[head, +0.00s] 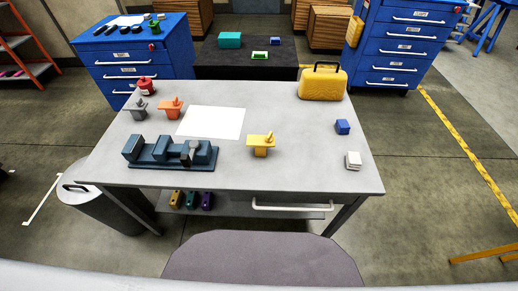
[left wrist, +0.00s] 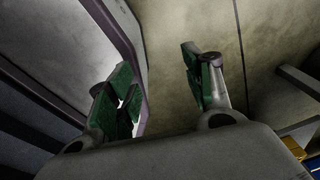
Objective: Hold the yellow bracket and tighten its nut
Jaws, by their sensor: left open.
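The yellow bracket (head: 261,144) stands upright on the grey table (head: 300,175), right of centre and near the front. Its nut is too small to tell apart. My left gripper (left wrist: 158,92) shows only in the left wrist view, open and empty, its green-padded fingers apart above the floor beside a table edge. Neither gripper is in the head view, so both are away from the bracket there. An orange bracket (head: 171,107) and a grey one (head: 138,109) stand at the table's left.
A dark blue vise (head: 170,152) lies front left of the table. A white sheet (head: 211,122) lies in the middle. A yellow case (head: 322,84), a blue cube (head: 342,127) and a white block (head: 353,161) are at the right. The tabletop around the yellow bracket is clear.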

